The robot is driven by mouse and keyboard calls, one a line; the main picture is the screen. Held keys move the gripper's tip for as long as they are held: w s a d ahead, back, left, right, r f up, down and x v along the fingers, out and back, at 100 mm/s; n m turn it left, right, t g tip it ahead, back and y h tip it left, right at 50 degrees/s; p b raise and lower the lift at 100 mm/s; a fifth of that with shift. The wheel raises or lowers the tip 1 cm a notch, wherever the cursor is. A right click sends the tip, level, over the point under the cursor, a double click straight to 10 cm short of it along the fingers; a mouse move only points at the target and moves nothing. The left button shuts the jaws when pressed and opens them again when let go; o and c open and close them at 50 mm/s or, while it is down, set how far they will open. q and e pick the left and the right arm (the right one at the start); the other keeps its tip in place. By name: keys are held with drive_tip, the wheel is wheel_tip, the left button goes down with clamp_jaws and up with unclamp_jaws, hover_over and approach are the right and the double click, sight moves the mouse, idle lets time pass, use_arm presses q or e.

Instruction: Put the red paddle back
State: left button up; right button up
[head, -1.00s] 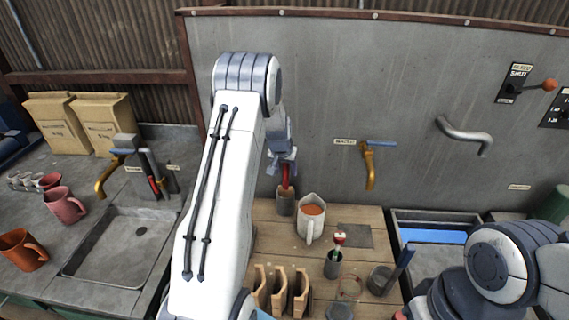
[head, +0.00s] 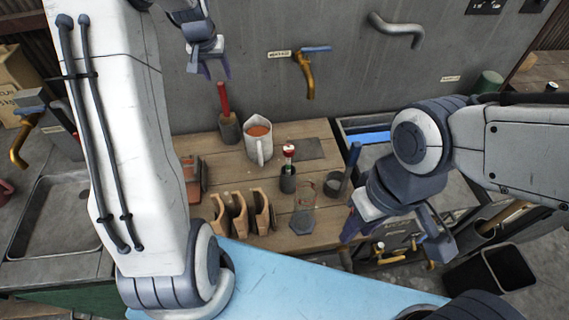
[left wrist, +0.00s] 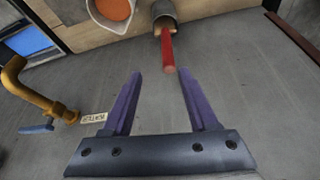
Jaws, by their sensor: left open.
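The red paddle (head: 223,98) stands handle up in a small dark round holder (head: 229,130) at the back left of the wooden counter. Its lower end is hidden inside the holder. My left gripper (head: 214,72) is open and empty, above the paddle and apart from it. In the left wrist view, the red paddle (left wrist: 168,52) points out of the holder (left wrist: 163,12) toward the space between the open fingers (left wrist: 164,85). My right gripper (head: 398,238) is open with nothing visible between its fingers, over the front right of the counter.
A white mug (head: 258,143) with orange contents stands right of the holder. A brass tap (head: 306,75) projects from the back wall.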

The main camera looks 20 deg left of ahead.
use_arm(q)
drive_tip(key=s+d+r+m+g+h, duration=0.15)
drive_tip(key=s+d, duration=0.25)
drive_tip(key=d, duration=0.4)
drive_tip(key=s+d+m, duration=0.2)
drive_tip(key=s+d, duration=0.3)
drive_tip(key=d, duration=0.4)
drive_tip(key=s+d+r+m+h, duration=0.15)
drive_tip(key=s+d, duration=0.25)
drive_tip(key=d, duration=0.4)
drive_tip(key=s+d+f+m+g, duration=0.1)
drive_tip(key=s+d+m, duration=0.1)
drive_tip(key=s, duration=0.8)
drive_tip(key=s+d+f+m+g, duration=0.1)
drive_tip(key=s+d+m, duration=0.2)
drive_tip(key=s, duration=0.7)
drive_tip(key=shift+s+d+f+g+y, duration=0.3)
drive_tip(key=shift+d+g+y, duration=0.1)
drive_tip(key=shift+d, duration=0.2)
wheel_tip(320, 180, down, 3)
drive_tip(key=b, duration=0.3)
drive_tip(key=shift+f, duration=0.15)
